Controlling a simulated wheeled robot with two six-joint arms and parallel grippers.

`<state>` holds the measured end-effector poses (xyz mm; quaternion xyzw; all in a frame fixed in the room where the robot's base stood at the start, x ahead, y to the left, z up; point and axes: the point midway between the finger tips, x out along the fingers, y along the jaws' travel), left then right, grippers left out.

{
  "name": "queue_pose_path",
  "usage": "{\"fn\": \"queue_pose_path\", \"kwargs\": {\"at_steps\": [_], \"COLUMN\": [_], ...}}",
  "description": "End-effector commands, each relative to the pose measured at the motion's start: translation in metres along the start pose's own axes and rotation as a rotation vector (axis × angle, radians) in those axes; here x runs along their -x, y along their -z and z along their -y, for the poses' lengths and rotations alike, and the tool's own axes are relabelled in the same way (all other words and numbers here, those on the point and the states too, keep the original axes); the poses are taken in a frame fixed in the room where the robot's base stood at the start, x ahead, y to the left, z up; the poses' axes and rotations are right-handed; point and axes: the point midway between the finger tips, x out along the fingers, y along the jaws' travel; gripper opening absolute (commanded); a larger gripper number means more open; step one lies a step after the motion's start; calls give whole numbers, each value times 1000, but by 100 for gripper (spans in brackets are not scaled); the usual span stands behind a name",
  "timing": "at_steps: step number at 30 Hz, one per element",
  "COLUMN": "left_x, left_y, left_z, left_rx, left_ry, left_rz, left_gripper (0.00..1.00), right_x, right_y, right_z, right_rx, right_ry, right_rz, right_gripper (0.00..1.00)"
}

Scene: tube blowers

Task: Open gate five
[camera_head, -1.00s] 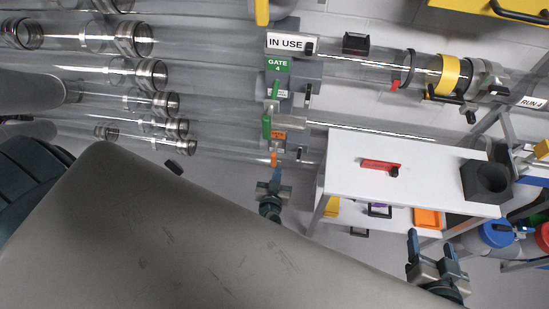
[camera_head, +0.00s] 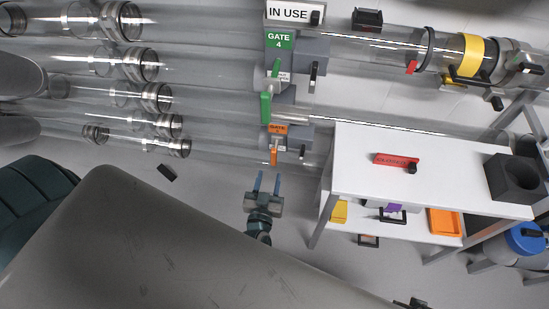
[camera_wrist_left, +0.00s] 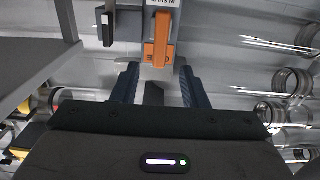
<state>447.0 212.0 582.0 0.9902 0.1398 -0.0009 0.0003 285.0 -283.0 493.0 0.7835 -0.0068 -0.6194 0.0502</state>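A gate with an orange label (camera_head: 277,129) sits on the tube below gate 4; its number is too small to read surely. Its orange handle (camera_head: 274,156) hangs down over the label's lower part. In the left wrist view the orange handle (camera_wrist_left: 164,36) hangs in front of the orange label (camera_wrist_left: 148,55), under a sign reading "IN SHUT" or similar, partly cut off. My left gripper (camera_head: 262,183) is open and empty, just below the handle and apart from it. Its blue fingers (camera_wrist_left: 160,88) point toward the gate. My right gripper (camera_head: 412,303) barely shows at the bottom edge.
A white table (camera_head: 440,170) with a red tag (camera_head: 396,161) and a black block (camera_head: 517,177) stands to the right. Clear tubes fill the left.

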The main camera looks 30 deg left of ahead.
Motion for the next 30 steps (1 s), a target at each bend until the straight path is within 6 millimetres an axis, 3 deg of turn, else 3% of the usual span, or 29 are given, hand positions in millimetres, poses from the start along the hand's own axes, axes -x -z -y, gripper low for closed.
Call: {"fn": "queue_pose_path", "kwargs": {"at_steps": [5,18,30], "left_x": [-17,-93,-107], "left_y": [3,2,1], "left_z": [0,0,0], "left_rx": [-1,-1,0], "left_ry": [-1,-1,0], "left_rz": [-6,-3,-2], "left_gripper": [40,40,40], "right_x": [-6,-26,-28], "right_y": [-4,-13,-14], "right_z": [-1,0,0], "right_rx": [0,-2,-2], "right_ry": [-2,0,0], "right_rz": [17,29,28], "right_gripper": [71,71,71]}}
